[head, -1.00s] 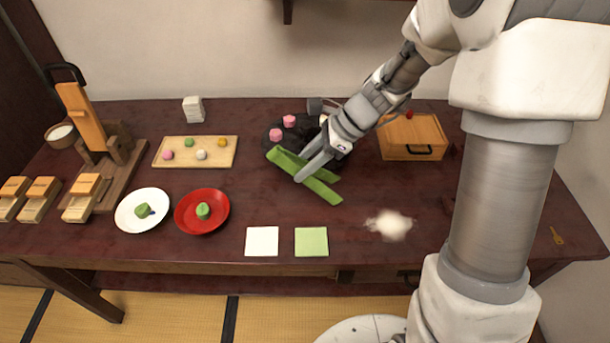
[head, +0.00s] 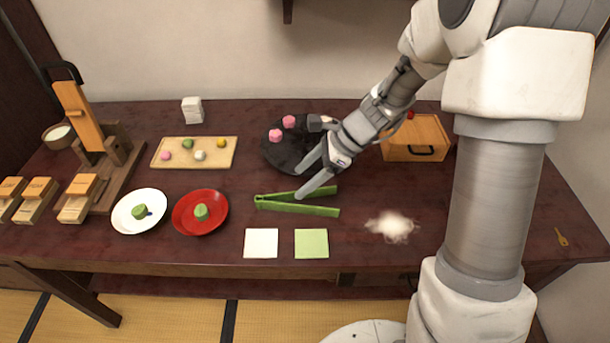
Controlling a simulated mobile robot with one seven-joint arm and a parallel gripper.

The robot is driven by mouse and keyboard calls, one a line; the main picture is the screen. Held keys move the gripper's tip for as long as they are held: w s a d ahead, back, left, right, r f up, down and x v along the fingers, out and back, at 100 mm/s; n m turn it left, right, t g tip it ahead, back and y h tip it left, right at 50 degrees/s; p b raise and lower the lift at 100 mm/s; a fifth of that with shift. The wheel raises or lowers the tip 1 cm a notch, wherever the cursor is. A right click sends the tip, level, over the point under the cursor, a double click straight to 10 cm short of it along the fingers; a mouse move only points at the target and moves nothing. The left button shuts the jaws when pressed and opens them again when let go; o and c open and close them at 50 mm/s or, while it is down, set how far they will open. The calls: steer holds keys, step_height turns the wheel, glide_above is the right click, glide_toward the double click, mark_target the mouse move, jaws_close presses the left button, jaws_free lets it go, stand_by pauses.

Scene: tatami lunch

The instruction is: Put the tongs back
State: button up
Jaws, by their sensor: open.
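The green tongs (head: 297,208) lie on the dark table, in front of the round black plate, their two arms spread towards the right and their joined end at the left. My gripper (head: 299,182) is open just above and behind the tongs, and its fingers overlap their upper arm in the head view. I cannot tell whether a finger touches them. Nothing shows between the fingers.
The black plate (head: 275,152) with pink sweets is behind the tongs. A wooden box (head: 418,133) stands to its right. White and green squares (head: 312,243) lie in front, and a white powdery heap (head: 391,225) to the right. A red plate (head: 190,222) is at the left.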

steer(key=shift+r, duration=0.1)
steer(key=p+v, duration=0.4)
steer(key=v, duration=0.9)
steer(key=s+d+r+n+t+h, duration=0.2)
steer(key=s+r+n, duration=0.3)
steer(key=s+n, duration=0.4)
steer(key=s+d+r+n+t+h, duration=0.2)
steer(key=s+r+n+h, duration=0.3)
steer(key=s+n, duration=0.4)
steer(key=shift+s+d+r+t, duration=0.2)
steer(key=shift+d+r+t, duration=0.1)
steer(key=shift+r+t, duration=0.45)
